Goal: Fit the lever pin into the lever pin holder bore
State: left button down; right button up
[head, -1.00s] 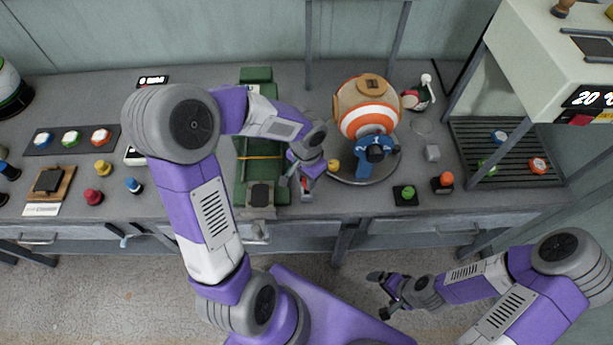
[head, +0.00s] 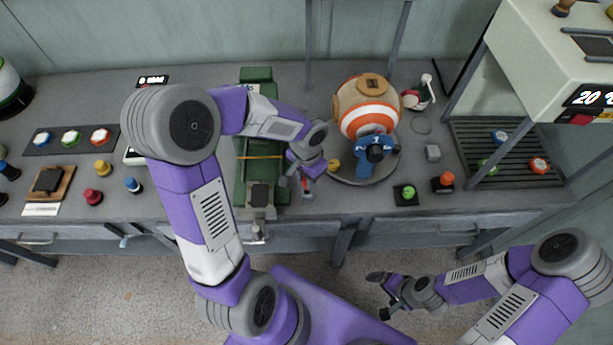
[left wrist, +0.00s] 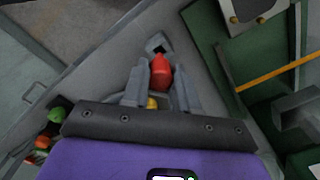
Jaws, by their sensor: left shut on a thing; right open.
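My left gripper (head: 296,183) is low over the bench, just right of the green press. It is shut on a small red piece, seemingly the lever pin, which shows between the fingers in the left wrist view (left wrist: 160,70). A yellow bit shows behind it there. Just beyond the red tip is a small grey block with a dark square opening (left wrist: 156,46), possibly the lever pin holder. I cannot tell whether the tip is in the bore or only close to it. My right gripper (head: 380,295) is open and empty, low in front of the bench.
The green press (head: 246,180) with an orange band stands left of the gripper. An orange-and-white ball (head: 370,108) and a blue piece (head: 368,155) are on a round plate to the right. Green (head: 408,192) and orange (head: 447,179) buttons stand near the front edge.

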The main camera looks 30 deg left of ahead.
pick_arm(q)
jog(key=shift+f+b, duration=2.1)
jog(key=shift+f, duration=0.2)
jog(key=c, duration=0.8)
grip_release()
notch_tip(320, 180, up, 8)
jog(key=shift+f+p, duration=0.2)
jog(key=shift+p, duration=1)
